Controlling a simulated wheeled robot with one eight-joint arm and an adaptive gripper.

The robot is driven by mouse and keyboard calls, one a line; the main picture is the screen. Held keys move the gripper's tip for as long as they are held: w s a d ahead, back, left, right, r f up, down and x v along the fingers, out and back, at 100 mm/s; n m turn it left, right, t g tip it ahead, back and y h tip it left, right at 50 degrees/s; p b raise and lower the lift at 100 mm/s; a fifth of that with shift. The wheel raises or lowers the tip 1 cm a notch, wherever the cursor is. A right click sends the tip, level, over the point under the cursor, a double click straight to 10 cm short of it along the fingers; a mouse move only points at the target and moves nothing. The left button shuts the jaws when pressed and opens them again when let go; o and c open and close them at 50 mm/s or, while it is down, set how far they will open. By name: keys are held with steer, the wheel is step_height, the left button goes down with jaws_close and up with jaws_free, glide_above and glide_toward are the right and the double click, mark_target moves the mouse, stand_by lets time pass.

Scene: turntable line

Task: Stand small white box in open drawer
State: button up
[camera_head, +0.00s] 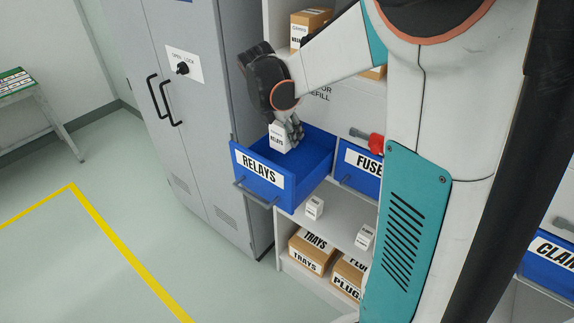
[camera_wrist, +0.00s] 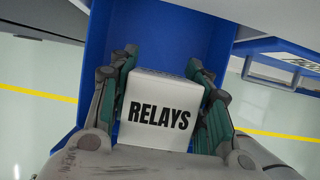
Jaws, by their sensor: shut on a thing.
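A small white box (camera_head: 278,138) labelled RELAYS is between the fingers of my gripper (camera_head: 291,132). The box also fills the middle of the wrist view (camera_wrist: 157,112), with a finger of my gripper (camera_wrist: 162,105) against each side. The open blue drawer (camera_head: 258,177) labelled RELAYS is pulled out of the shelf unit. The box is over or within the drawer, and looks upright in the head view. In the wrist view the blue drawer (camera_wrist: 100,45) surrounds it behind. Whether its bottom touches the drawer floor is hidden.
A shut blue drawer (camera_head: 350,177) labelled FUSE adjoins at right, with a red object (camera_head: 375,143) above it. Small white boxes (camera_head: 314,207) stand on the shelf below. Cardboard boxes (camera_head: 309,252) sit lower. A grey cabinet (camera_head: 190,110) stands close at left.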

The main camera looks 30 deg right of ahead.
mark_target(277, 144)
step_height(277, 144, down, 12)
steer(key=shift+f+b, duration=0.1)
steer(key=shift+b, duration=1.15)
steer(key=o, duration=1.1)
steer(key=shift+f, duration=0.1)
steer(key=shift+o, duration=0.2)
steer(key=p+v, duration=0.2)
steer(key=v, duration=1)
steer(key=shift+p, duration=0.35)
steer(key=shift+d, duration=0.1)
